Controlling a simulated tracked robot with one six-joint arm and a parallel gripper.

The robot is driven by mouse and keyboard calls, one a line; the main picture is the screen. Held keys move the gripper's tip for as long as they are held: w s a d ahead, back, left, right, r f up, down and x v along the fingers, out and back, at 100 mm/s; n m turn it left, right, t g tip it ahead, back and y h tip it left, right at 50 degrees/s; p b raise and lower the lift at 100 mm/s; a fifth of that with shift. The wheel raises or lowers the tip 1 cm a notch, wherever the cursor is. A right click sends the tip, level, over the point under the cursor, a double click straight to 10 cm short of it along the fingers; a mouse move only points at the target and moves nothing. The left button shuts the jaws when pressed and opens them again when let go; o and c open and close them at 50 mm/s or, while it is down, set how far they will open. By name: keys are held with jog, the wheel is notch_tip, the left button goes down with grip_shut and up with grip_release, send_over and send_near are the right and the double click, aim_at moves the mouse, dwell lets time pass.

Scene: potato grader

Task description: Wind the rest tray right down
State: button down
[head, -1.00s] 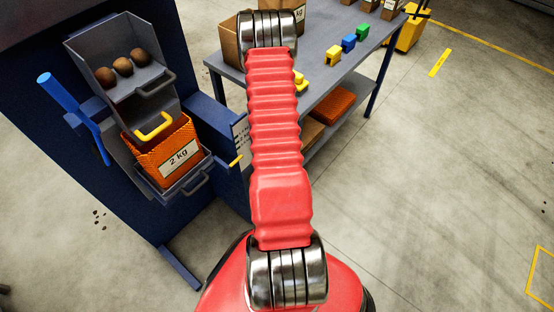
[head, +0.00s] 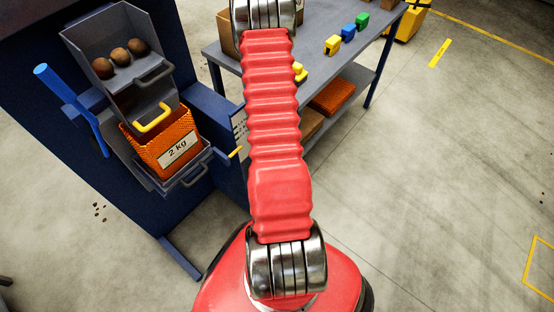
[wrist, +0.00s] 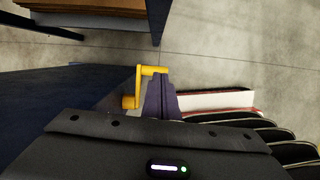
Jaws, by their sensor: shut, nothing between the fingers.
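The rest tray (head: 203,162) is a dark grey tray low on the blue grader's front, in the head view. An orange net bag (head: 168,158) labelled 2 kg stands on it. A small yellow crank (head: 236,153) juts from the blue frame right of the tray. In the wrist view the crank (wrist: 139,88) shows larger, its grip pointing right. My gripper (wrist: 160,76) is shut and empty, its dark fingertips right at the end of the crank's grip; I cannot tell whether they touch. In the head view my arm hides my gripper.
A grey hopper (head: 110,35) with three potatoes and a yellow handle hangs above the bag. A blue lever (head: 66,98) sticks out at the left. A grey workbench (head: 312,88) stands behind my arm.

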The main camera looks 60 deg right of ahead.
jog(key=a+r+m+g, duration=0.1)
jog(key=a+r+m, duration=0.6)
jog(key=r, duration=0.4)
jog(key=a+r+m+g, duration=0.1)
jog(key=a+r+m, duration=0.6)
jog(key=r, duration=0.4)
jog(key=w+a+r+m+t+y, duration=0.1)
jog(key=a+r+t, duration=0.7)
jog(key=a+r, duration=1.6)
jog(key=a+y, duration=0.1)
jog(key=a, duration=0.2)
jog(key=shift+a+r+m+y, duration=0.15)
jog(key=shift+a+m+y, duration=0.1)
jog(key=shift+m+y, duration=0.05)
jog(key=c, duration=2.5)
grip_release()
jog(key=shift+c, duration=0.2)
